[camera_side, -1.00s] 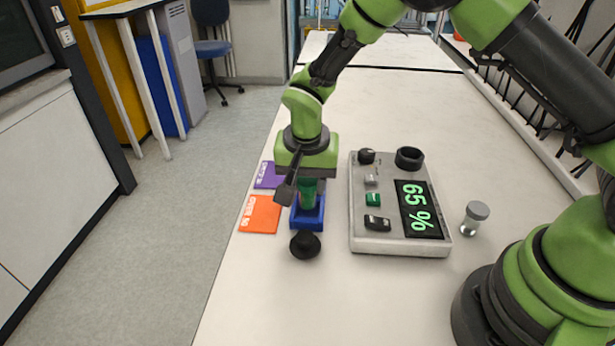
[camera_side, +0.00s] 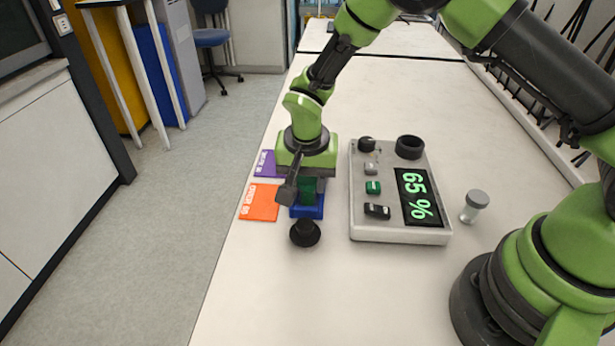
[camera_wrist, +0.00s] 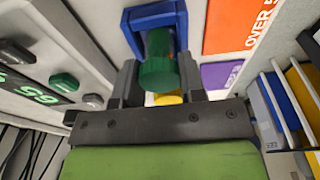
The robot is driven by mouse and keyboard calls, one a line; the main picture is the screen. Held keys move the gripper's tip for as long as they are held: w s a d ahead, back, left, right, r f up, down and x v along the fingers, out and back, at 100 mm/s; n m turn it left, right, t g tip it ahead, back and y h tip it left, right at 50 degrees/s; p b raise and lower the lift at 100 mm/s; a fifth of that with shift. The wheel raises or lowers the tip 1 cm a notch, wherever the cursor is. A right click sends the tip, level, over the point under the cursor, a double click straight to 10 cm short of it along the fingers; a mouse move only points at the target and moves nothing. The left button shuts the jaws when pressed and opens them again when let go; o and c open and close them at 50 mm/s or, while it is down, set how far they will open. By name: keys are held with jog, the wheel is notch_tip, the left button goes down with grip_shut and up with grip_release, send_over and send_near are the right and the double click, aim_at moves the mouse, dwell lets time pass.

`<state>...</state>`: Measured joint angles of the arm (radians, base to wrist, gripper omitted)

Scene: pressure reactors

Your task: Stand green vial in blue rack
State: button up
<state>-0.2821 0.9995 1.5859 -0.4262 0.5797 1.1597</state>
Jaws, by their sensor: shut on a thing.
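The green vial (camera_side: 308,186) stands roughly upright at the blue rack (camera_side: 308,211), its lower part hidden by the rack. My gripper (camera_side: 298,192) is over the rack, shut on the vial. In the wrist view the vial's round green end (camera_wrist: 156,76) is between the two dark fingers (camera_wrist: 158,88), and the blue rack (camera_wrist: 152,17) surrounds its far part. Whether the vial rests on the rack's bottom cannot be seen.
A black knob-like object (camera_side: 305,234) stands just in front of the rack. Orange (camera_side: 260,203) and purple (camera_side: 265,163) cards lie to its left.

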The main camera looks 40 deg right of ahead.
jog(key=shift+f, duration=0.25)
jog(key=o, duration=1.5)
jog(key=shift+r, duration=3.5)
jog(key=s+d+r+t+y, duration=0.1)
jog(key=s+d+r, duration=0.15)
jog(key=r, duration=0.75)
jog(key=s+d+r+n+t, duration=0.1)
jog(key=s+r, duration=0.2)
jog(key=s, duration=0.3)
jog(key=s+d+r+n+t+y, duration=0.1)
jog(key=s+r+n+t, duration=0.1)
jog(key=s, duration=0.5)
jog(key=s+d+r+n+t+y, duration=0.1)
jog(key=s+r+n+t, duration=0.1)
jog(key=s+r, duration=0.3)
jog(key=shift+s, duration=0.65)
